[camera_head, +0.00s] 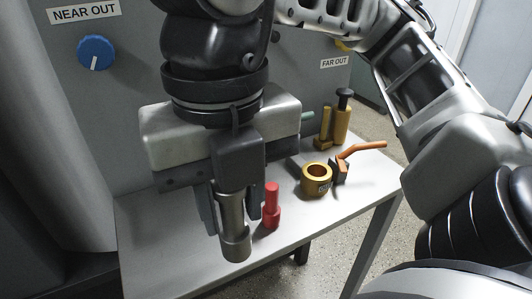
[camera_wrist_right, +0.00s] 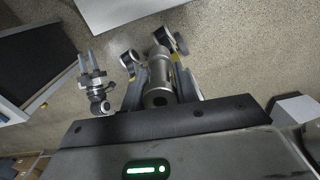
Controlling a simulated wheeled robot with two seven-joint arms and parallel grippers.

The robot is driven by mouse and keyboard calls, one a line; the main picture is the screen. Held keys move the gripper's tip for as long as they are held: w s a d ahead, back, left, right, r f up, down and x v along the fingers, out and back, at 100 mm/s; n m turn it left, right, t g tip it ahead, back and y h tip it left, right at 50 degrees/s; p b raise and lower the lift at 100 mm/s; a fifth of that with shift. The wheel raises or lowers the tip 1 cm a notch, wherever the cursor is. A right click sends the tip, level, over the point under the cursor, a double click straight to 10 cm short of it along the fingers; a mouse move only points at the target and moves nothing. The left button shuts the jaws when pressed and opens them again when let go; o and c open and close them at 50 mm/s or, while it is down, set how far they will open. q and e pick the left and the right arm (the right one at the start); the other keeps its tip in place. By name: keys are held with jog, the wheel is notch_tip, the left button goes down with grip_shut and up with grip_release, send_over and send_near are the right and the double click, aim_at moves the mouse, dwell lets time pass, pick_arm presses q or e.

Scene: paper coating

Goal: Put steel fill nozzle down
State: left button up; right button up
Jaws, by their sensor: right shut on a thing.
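My right gripper (camera_head: 234,208) is shut on the steel fill nozzle (camera_head: 236,243), a grey cylinder with a wider lower end. The nozzle points down and hangs in front of the pale table (camera_head: 150,225), left of a red piece; I cannot tell whether it touches the table. In the right wrist view the nozzle (camera_wrist_right: 159,72) shows between the fingers of the right gripper (camera_wrist_right: 155,65), with floor behind it. My left gripper does not show in the head view.
The red piece (camera_head: 271,212) stands close right of the nozzle. A brass cup (camera_head: 316,181), an orange-handled tool (camera_head: 362,149) and brass cylinders (camera_head: 341,121) stand farther right. A grey panel with a blue knob (camera_head: 96,52) rises behind. The table's front left is bare.

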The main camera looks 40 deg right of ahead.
jog(key=shift+w+a+f, duration=0.9)
jog(key=shift+w+f, duration=1.2)
jog(key=shift+f, duration=0.05)
jog(key=shift+w+a+f, duration=0.9)
jog(key=shift+w+f, duration=1.25)
jog(key=shift+f, duration=0.05)
jog(key=shift+w+a+f, duration=0.9)
jog(key=shift+w+f, duration=1.2)
jog(key=shift+f, duration=0.05)
jog(key=shift+f, duration=0.25)
jog(key=o, duration=1)
jog(key=shift+r, duration=0.1)
